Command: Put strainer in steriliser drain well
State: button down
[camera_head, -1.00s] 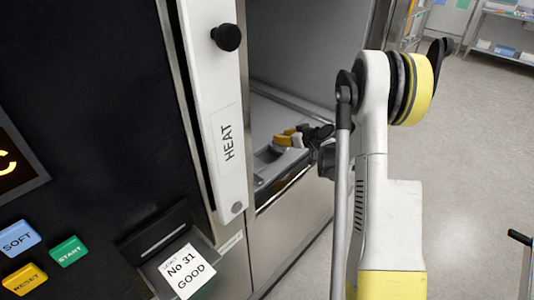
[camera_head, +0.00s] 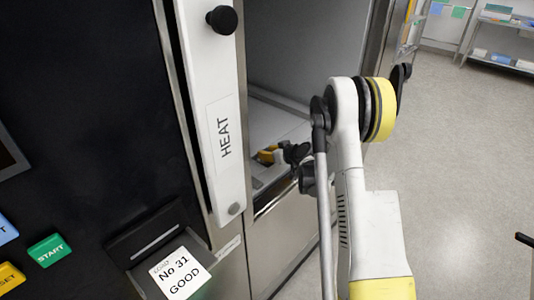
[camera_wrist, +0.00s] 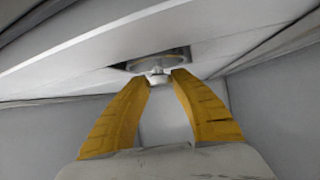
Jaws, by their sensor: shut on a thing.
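My gripper (camera_head: 266,155) reaches through the steriliser's opening, low over its pale floor. In the wrist view its two yellow fingers (camera_wrist: 158,78) are shut on the small pale knob of the strainer (camera_wrist: 158,60), a round grey piece. The strainer is at the drain well (camera_wrist: 120,66), a dark-edged recess in the pale floor. It overlaps the recess, and dark gaps show beside it. I cannot tell whether it is seated or held just above. In the head view the strainer is hidden by my gripper.
The white HEAT panel (camera_head: 224,180) with a black knob (camera_head: 222,19) stands left of the opening. The chamber wall (camera_head: 305,45) rises behind my gripper. A printed slip (camera_head: 177,272) sits below left. Open floor (camera_head: 460,160) lies to the right.

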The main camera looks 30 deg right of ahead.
jog(key=c, duration=1.2)
grip_release()
jog(key=shift+f, duration=0.1)
jog(key=shift+o, duration=0.2)
